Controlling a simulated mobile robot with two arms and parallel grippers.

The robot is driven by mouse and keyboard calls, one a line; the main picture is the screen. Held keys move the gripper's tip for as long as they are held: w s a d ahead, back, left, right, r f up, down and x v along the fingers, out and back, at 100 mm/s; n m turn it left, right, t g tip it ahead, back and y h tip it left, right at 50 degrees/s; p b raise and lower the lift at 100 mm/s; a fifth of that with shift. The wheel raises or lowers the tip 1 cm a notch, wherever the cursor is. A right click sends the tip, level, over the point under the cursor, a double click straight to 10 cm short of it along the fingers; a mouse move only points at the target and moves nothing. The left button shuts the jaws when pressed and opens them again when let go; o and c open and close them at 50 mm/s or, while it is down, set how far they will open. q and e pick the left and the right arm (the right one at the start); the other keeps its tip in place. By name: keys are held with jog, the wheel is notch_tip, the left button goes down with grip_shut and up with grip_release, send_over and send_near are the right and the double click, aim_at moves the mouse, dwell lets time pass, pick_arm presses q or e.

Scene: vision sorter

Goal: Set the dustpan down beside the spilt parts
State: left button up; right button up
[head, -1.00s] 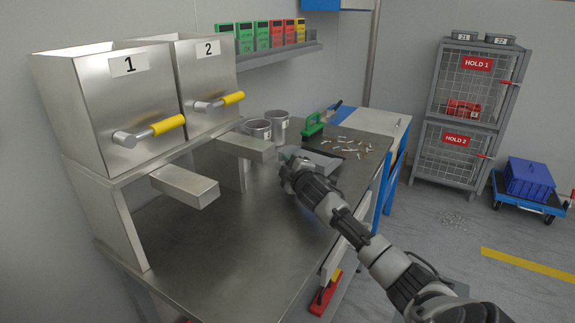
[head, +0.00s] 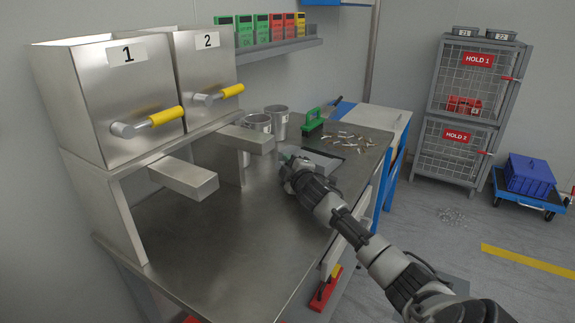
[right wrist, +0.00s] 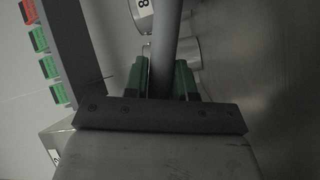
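The spilt parts (head: 350,138) lie scattered as small pale pieces at the far right end of the metal bench. The grey dustpan (head: 322,161) is just in front of them, partly hidden by my right gripper (head: 288,160). In the right wrist view, the green fingers of my right gripper (right wrist: 161,80) are closed on both sides of a grey bar, which looks like the dustpan's handle (right wrist: 168,45). I cannot tell whether the pan touches the bench top. My left gripper is not in view.
A green brush (head: 312,122) stands behind the dustpan, left of the parts. Two metal cups (head: 277,122) stand further left. Steel bins 1 (head: 95,105) and 2 (head: 207,75) rise over the bench (head: 225,235), whose front is clear.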

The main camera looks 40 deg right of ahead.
jog(key=o, duration=0.5)
jog(key=shift+s+a, duration=0.15)
jog(key=shift+s, duration=0.3)
jog(key=v, duration=0.8)
jog(key=shift+s, duration=0.2)
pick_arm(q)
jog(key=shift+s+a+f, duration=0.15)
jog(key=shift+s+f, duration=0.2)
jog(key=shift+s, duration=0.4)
pick_arm(e)
jog(key=shift+v, duration=0.8)
